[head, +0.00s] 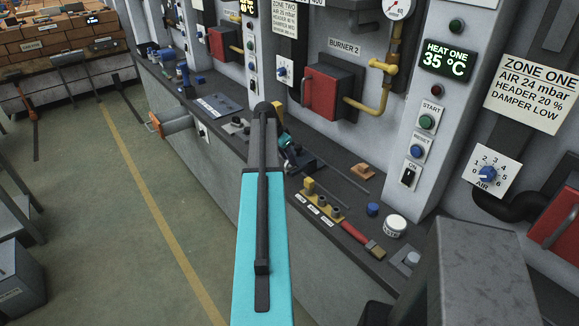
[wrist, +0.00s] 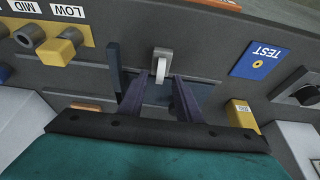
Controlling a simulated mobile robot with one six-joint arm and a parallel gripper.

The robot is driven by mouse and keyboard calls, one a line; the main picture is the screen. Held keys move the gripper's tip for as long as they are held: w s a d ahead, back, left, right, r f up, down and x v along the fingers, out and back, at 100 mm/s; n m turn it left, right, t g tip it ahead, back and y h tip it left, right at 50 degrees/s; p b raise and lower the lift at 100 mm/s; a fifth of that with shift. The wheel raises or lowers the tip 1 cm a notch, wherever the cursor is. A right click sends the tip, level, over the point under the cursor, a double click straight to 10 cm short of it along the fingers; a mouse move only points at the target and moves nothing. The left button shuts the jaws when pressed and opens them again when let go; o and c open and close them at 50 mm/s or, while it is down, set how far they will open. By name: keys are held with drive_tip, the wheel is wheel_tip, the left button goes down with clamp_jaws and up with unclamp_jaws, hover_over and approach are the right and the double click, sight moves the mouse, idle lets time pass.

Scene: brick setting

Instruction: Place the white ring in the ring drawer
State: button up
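In the wrist view a small pale, ring-like piece (wrist: 161,68) with a grey top shows between my fingertips, seen nearly edge-on. It may be the white ring; its hole does not show clearly. My gripper (wrist: 160,77) has its two dark fingers apart, one on each side of this piece, and I see no clear contact. In the head view my gripper (head: 291,158) is low over the grey bench, partly behind my arm. I cannot make out the ring in the head view. No drawer is clearly identifiable as the ring drawer.
The bench (head: 345,190) holds a peg fixture (head: 322,207), a red-handled brush (head: 362,240), a blue cap (head: 373,209) and a white round container (head: 395,226). A blue TEST plate (wrist: 259,61) and a yellow block (wrist: 241,115) lie right of my fingers in the wrist view.

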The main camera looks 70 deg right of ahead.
drive_tip(key=shift+p+x, duration=0.45)
drive_tip(key=shift+x, duration=1)
clamp_jaws()
drive_tip(key=shift+r, duration=0.15)
drive_tip(key=shift+r+b, duration=1.7)
drive_tip(key=shift+r, duration=3.2)
